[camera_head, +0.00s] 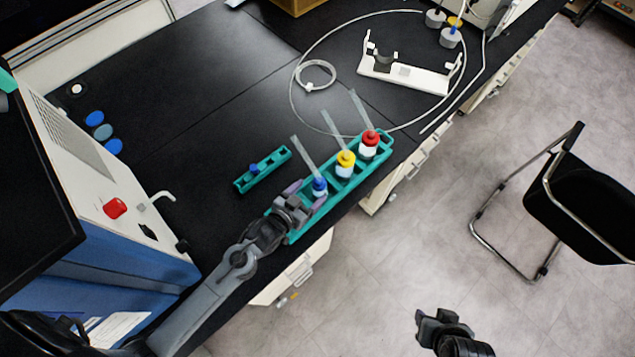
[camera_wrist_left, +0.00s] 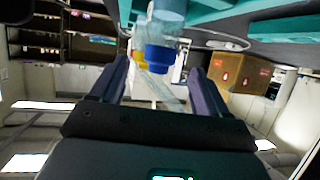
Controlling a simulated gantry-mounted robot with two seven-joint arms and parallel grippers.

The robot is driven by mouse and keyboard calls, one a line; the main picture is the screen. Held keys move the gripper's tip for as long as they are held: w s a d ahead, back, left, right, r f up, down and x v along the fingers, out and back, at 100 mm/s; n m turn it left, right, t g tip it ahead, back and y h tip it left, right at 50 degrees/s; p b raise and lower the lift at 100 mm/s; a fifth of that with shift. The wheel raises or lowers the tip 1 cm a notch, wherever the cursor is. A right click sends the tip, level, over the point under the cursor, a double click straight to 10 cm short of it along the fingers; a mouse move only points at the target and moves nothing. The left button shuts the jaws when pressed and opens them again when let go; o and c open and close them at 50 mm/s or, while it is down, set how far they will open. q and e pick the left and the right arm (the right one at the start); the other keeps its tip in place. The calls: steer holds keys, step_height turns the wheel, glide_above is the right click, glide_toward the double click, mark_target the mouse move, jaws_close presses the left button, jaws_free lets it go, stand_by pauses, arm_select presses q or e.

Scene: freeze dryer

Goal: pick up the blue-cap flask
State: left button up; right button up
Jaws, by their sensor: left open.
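The blue-cap flask (camera_head: 319,186) stands at the near left end of a teal rack (camera_head: 294,237) close to the bench's front edge. My left gripper (camera_head: 305,197) is open right beside it, with its purple-tipped fingers pointing at the flask. In the left wrist view the blue cap (camera_wrist_left: 160,57) shows in the gap between the open fingers (camera_wrist_left: 160,78), at or just beyond their tips. I cannot tell whether they touch it. My right gripper (camera_head: 432,318) hangs over the floor, away from the bench; its jaw state is unclear.
A yellow-cap flask (camera_head: 345,164) and a red-cap flask (camera_head: 369,144) stand farther along the rack. Clear strips (camera_head: 304,155) rise beside the flasks. A smaller teal holder (camera_head: 263,170) lies to the left. The freeze dryer (camera_head: 115,208) stands at the left. A chair (camera_head: 585,200) is right.

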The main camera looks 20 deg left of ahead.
mark_target(316, 185)
arm_select(q)
steer(key=shift+x, duration=3.15)
jaws_close()
steer(key=shift+r, duration=0.2)
